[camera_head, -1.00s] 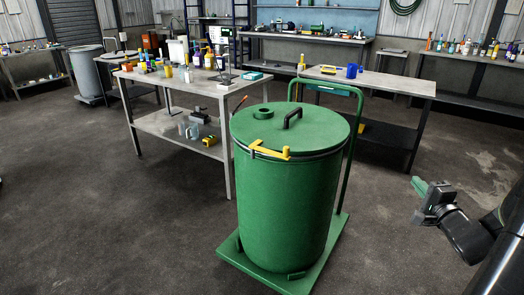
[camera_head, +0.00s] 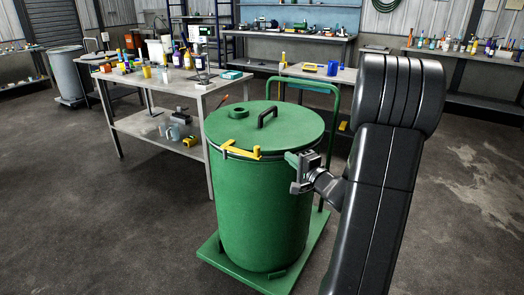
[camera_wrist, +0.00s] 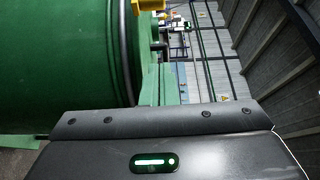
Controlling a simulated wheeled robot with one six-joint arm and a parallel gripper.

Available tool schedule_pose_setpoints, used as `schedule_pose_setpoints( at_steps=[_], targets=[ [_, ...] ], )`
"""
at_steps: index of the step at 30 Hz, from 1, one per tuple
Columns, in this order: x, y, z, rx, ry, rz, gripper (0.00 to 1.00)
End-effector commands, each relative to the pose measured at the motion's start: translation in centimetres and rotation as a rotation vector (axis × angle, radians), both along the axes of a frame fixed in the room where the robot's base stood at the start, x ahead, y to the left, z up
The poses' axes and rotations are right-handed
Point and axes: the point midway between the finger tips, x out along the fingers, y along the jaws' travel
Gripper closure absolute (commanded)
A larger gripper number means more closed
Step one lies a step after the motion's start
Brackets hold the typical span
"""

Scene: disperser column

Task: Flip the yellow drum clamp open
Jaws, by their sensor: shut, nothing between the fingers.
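The yellow drum clamp (camera_head: 240,152) sits at the front rim of the green drum (camera_head: 258,205), just under the lid. Part of it shows at the top edge of the wrist view (camera_wrist: 148,6). The green lid (camera_head: 262,128) with its black handle is on the drum. My gripper (camera_head: 292,158) is shut and empty. Its green fingers point left in the head view, to the right of the clamp and apart from it, in front of the drum's upper right side. In the wrist view the drum (camera_wrist: 55,55) fills the upper left.
The drum stands on a green trolley (camera_head: 213,248) with an upright handle behind. A grey workbench (camera_head: 160,84) with bottles stands left of the drum. Another bench (camera_head: 318,74) stands behind it. The floor in front and at left is clear.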

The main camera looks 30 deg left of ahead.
Motion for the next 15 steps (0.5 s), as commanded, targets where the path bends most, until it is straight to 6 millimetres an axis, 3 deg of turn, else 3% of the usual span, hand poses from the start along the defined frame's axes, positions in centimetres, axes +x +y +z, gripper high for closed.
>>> schedule_pose_setpoints(
  at_steps=[8,15],
  targets=[
    [0.4,0.7,0.0,0.001,0.001,0.001,1.0],
    [2.7,4.5,0.1,-0.001,-0.001,0.004,1.0]
  ],
)
